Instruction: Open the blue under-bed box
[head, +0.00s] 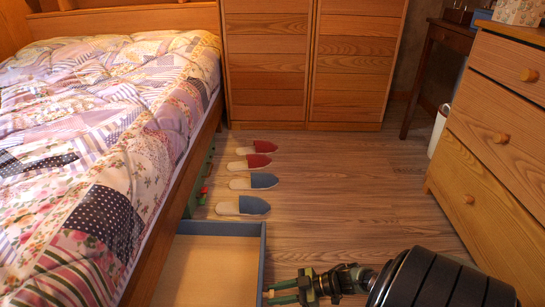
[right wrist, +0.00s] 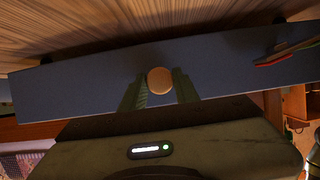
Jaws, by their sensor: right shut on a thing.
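The blue under-bed box (head: 221,229) is pulled out from under the bed, its bare tan inside showing in the head view. Its near part is cut off by the frame edge. My right gripper (head: 272,294) reaches in from the right at the box's front side. In the right wrist view the blue front panel (right wrist: 75,87) spans the picture. The gripper's green fingers (right wrist: 159,92) are on both sides of a round wooden knob (right wrist: 159,80) on that panel, shut on it. My left gripper is not in view.
The bed (head: 95,140) runs along the left. A green box (head: 196,188) sits under it beyond the blue box. Red slippers (head: 250,161) and blue slippers (head: 243,206) lie on the floor. A wooden dresser (head: 500,130) stands right. The middle floor is clear.

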